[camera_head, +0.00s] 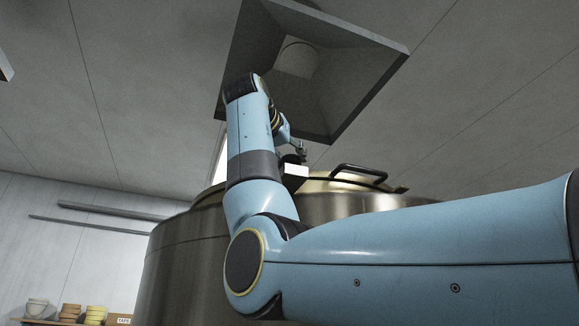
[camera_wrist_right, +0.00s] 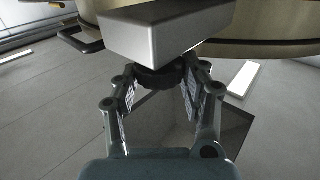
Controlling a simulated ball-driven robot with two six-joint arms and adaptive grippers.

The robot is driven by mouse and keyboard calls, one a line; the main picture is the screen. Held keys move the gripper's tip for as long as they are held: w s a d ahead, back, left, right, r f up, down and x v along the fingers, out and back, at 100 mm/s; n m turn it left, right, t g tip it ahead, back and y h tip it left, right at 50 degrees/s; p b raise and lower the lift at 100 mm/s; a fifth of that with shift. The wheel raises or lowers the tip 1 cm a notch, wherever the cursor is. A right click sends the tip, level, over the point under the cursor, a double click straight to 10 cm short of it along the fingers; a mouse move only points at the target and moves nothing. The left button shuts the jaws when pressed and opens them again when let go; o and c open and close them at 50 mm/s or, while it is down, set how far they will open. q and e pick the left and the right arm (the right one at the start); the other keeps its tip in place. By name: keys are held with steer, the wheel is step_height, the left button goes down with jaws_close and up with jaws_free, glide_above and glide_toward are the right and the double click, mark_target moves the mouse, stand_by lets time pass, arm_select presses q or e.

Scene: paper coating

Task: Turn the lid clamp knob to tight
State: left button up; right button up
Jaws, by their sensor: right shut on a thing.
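A large brushed-metal vat (camera_head: 185,265) with a brassy lid (camera_head: 322,186) fills the lower middle of the head view. My right arm reaches up in front of it, and my right gripper (camera_head: 297,150) is small and partly hidden beside the lid's upper edge. In the right wrist view my right gripper (camera_wrist_right: 160,80) has its two fingers shut around a dark ridged lid clamp knob (camera_wrist_right: 158,77). The knob sits against a pale metal clamp block (camera_wrist_right: 168,32). Any mark for tight is not visible. My left gripper is not in view.
A black handle (camera_head: 360,172) stands on the lid right of the gripper. A dark square hood (camera_head: 350,95) hangs from the ceiling above. A shelf with several bowls (camera_head: 72,311) is at the lower left.

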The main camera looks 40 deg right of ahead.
steer(key=o, duration=1.2)
steer(key=v, duration=0.7)
steer(key=shift+s+a, duration=0.15)
steer(key=shift+a, duration=0.05)
